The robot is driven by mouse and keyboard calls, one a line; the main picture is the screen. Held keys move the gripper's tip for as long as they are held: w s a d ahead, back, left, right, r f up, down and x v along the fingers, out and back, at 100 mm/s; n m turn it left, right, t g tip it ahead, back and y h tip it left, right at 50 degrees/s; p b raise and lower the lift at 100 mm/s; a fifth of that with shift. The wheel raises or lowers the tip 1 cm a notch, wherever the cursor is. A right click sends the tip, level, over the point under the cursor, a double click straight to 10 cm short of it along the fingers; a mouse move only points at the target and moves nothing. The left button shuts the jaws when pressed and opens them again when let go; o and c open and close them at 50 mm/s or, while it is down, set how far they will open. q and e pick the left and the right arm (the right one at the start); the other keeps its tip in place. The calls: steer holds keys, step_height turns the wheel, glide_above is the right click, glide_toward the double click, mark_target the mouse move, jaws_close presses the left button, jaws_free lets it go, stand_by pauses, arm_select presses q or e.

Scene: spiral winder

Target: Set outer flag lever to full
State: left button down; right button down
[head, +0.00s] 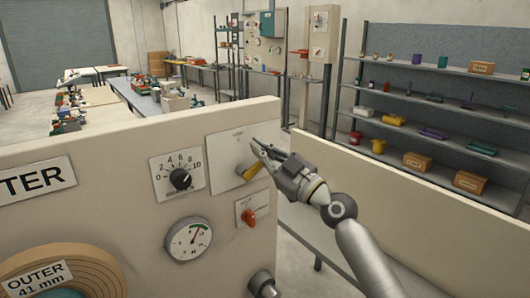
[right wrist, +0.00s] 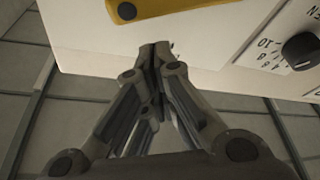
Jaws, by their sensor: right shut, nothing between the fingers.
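The yellow lever (head: 251,171) sits on a pale square plate (head: 228,148) on the panel. In the head view it tilts up to the right, and its upper end lies close to my right gripper. My right gripper (head: 257,147) is shut and empty in front of the plate, just above the lever. In the right wrist view the yellow lever (right wrist: 180,8) crosses the top edge, beyond the shut fingertips (right wrist: 157,50), with a gap between them. The plate's lettering is too small to read. My left gripper is not in view.
Left of the plate is a numbered dial with a black knob (head: 180,179), and below it a round gauge (head: 188,238). A red knob (head: 249,216) sits under the lever. An "OUTER 41 mm" roll (head: 95,262) is at lower left. Shelves (head: 430,115) stand behind at right.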

steer(key=shift+w+d+f, duration=0.15)
steer(key=shift+d+f, duration=0.1)
steer(key=shift+f, duration=0.25)
steer(key=shift+w+d+f, duration=0.15)
steer(key=shift+d+f, duration=0.1)
steer(key=shift+f, duration=0.2)
steer(key=shift+d, duration=0.1)
steer(key=shift+w+d+f+m+t+h+b, duration=0.25)
steer(key=shift+f+m+t+h+b, duration=0.15)
steer(key=shift+m, duration=0.95)
steer(key=shift+w+d+f+m+t+h+b, duration=0.2)
steer(key=shift+d+f+m+t+h+b, duration=0.15)
steer(key=shift+m, duration=0.95)
steer(key=shift+w+d+f+m+t+h+b, duration=0.2)
steer(key=shift+f+m+t+h+b, duration=0.2)
steer(key=shift+m, duration=0.95)
